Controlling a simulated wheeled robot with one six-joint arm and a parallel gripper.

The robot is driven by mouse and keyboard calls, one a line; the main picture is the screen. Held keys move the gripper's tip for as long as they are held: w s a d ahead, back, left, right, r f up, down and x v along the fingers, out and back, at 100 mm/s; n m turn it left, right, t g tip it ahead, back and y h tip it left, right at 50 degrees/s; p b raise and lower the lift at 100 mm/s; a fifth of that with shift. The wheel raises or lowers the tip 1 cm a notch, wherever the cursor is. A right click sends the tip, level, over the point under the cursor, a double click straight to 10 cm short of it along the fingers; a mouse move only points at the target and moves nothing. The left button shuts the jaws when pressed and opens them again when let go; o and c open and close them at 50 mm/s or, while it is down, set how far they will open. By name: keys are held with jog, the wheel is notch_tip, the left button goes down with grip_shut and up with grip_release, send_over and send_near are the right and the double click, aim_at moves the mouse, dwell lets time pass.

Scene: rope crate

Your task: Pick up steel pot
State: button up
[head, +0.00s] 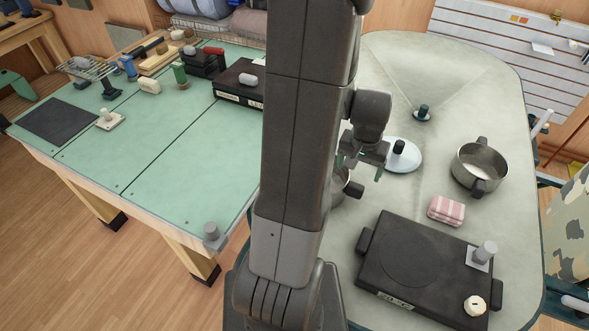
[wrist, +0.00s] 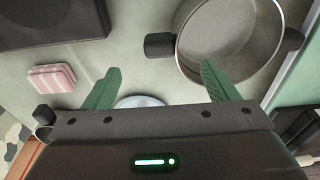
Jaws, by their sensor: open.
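A steel pot (wrist: 268,70) with black side handles lies close ahead in the wrist view. In the head view my arm hides most of this pot (head: 338,194), leaving part of its wall and one handle. My gripper (head: 361,171) is open and empty above the table beside it. In the wrist view one pot handle (wrist: 160,45) shows between and beyond the fingertips of my gripper (wrist: 159,69), with no contact visible. A second steel pot (head: 478,166) with two dark handles stands at the right of the table. I cannot tell which pot is meant.
A black hot plate (head: 410,255) stands at the table's front. A pink striped cloth (head: 446,210) lies between it and the second pot. A pale round lid (head: 404,163) with a black knob lies behind my gripper. A green workbench (head: 190,150) stands at left.

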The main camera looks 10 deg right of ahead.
aim_at(352, 186)
jog(key=f, duration=0.2)
jog(key=w+f, duration=0.1)
jog(key=f, duration=0.5)
jog(key=shift+w+f, duration=0.25)
jog(key=shift+w, duration=0.05)
jog(key=shift+w+d+f+p, duration=0.1)
jog(key=shift+d+f, duration=0.1)
jog(key=shift+f, duration=0.65)
jog(key=shift+w+d+f+p, duration=0.1)
jog(key=shift+d+f, duration=0.05)
jog(key=shift+f, duration=0.7)
jog(key=shift+w+d+f+p, duration=0.1)
jog(key=shift+d+f, duration=0.1)
jog(key=shift+f, duration=0.65)
jog(key=c, duration=1.3)
jog(key=shift+o, duration=0.2)
jog(key=shift+r, duration=0.2)
